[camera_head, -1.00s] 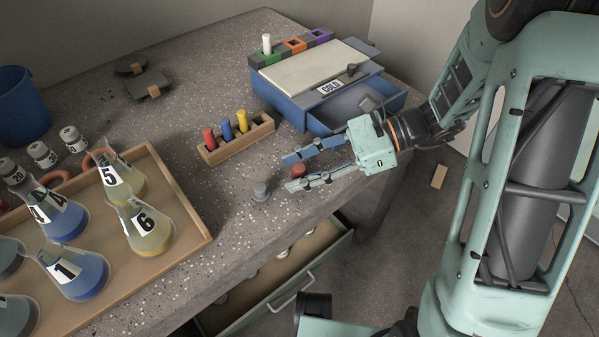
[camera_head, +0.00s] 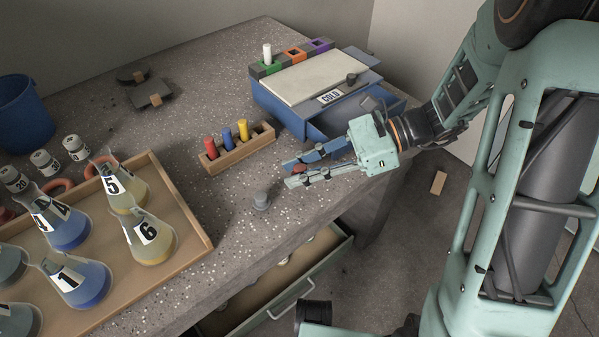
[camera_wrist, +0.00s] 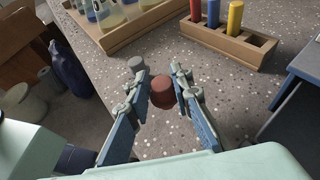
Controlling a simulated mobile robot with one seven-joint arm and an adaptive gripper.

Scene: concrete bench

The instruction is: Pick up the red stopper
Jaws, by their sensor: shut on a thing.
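The red stopper (camera_head: 299,168) is between the two fingers of my gripper (camera_head: 288,173), near the front edge of the speckled bench, and is partly hidden by the lower finger in the head view. In the wrist view the dark red stopper (camera_wrist: 162,93) sits between the finger pads of my gripper (camera_wrist: 158,79), and the gripper is shut on it. I cannot tell whether it still touches the bench. A grey stopper (camera_head: 261,201) stands apart from the fingertips, to their left; it also shows in the wrist view (camera_wrist: 136,64).
A wooden rack (camera_head: 234,156) with red, blue and yellow tubes stands behind the gripper. The blue COLD box (camera_head: 292,114) with its open drawer is close behind. A wooden tray (camera_head: 188,212) of numbered flasks is at left. An open drawer (camera_head: 316,270) juts out below the bench.

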